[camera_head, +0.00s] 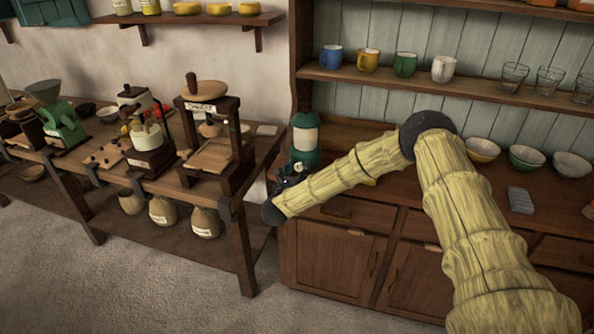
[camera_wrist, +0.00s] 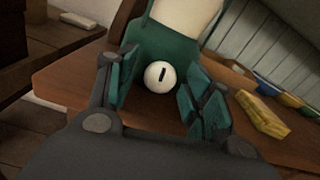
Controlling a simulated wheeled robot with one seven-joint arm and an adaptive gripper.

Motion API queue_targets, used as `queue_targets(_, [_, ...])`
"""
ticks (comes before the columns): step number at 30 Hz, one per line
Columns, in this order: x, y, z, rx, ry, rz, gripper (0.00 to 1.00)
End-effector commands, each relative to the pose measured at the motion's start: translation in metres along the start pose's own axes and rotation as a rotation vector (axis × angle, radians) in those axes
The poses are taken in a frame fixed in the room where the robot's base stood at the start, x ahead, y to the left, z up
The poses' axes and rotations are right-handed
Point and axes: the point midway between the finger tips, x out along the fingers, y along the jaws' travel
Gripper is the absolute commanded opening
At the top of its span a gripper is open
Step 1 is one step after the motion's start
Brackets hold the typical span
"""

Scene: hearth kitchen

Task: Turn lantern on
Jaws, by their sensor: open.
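The lantern (camera_head: 305,135) is a green body with a pale glass band, standing upright on the left end of the wooden hutch counter. In the wrist view its green base (camera_wrist: 166,60) fills the upper middle, and its top is cut off. A round white knob (camera_wrist: 161,76) with a dark slot sits on the front of the base. My gripper (camera_wrist: 158,98) is open, with one teal-padded finger on each side of the knob. I cannot tell whether a finger touches it. In the head view my gripper (camera_head: 290,180) is small and dark, right beside the lantern.
A yellow sponge-like block (camera_wrist: 263,114) lies on the counter right of my gripper. Bowls (camera_head: 527,157) stand further right, with mugs (camera_head: 405,64) on the shelf above. A workbench with a wooden press (camera_head: 208,150) stands to the left.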

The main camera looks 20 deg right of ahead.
Motion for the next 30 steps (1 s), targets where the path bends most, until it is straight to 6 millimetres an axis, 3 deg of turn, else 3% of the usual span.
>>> queue_targets(7, [-0.014, 0.0, -0.001, 0.0, 0.001, 0.001, 0.51])
queue_targets(21, [-0.095, 0.001, -0.001, 0.0, 0.002, 0.002, 0.51])
queue_targets(30, [-0.118, 0.001, 0.0, 0.0, 0.0, 0.001, 0.51])
